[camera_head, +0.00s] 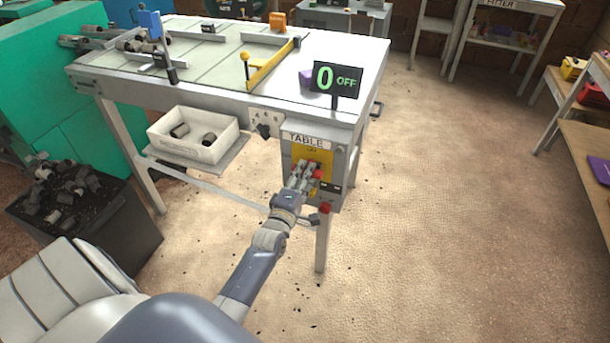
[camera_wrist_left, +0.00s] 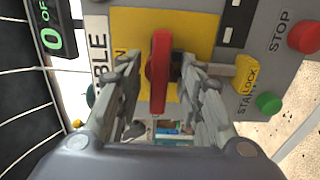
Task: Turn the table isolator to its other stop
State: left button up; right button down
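The table isolator is a red handle (camera_wrist_left: 160,70) on a yellow plate (camera_wrist_left: 198,32), on the grey box under the table's front corner. In the left wrist view the handle stands upright in the picture, along the gap between my fingers. My left gripper (camera_wrist_left: 160,75) is open around it, one finger on each side, with a narrow gap visible at each. In the head view my left gripper (camera_head: 306,172) covers much of the yellow plate (camera_head: 326,157) below the "TABLE" label (camera_head: 306,140). The display (camera_head: 336,80) reads "0 OFF". My right gripper is not in view.
A red STOP button (camera_wrist_left: 303,37), a yellow lock tab (camera_wrist_left: 248,75) and a green button (camera_wrist_left: 269,103) sit close to my gripper. A black selector knob (camera_head: 264,130) is on the table's front edge. A white bin (camera_head: 165,142) stands below the table. The floor at right is clear.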

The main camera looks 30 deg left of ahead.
pick_arm(q)
jog(key=shift+w, duration=0.1)
jog(key=shift+c, duration=0.6)
grip_shut()
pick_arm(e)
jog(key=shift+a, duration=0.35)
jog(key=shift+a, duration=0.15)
pick_arm(q)
jog(key=shift+m, duration=0.3)
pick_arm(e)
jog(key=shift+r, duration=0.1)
pick_arm(q)
jog(key=shift+m+p, duration=1.8)
jog(key=shift+m, duration=6.8)
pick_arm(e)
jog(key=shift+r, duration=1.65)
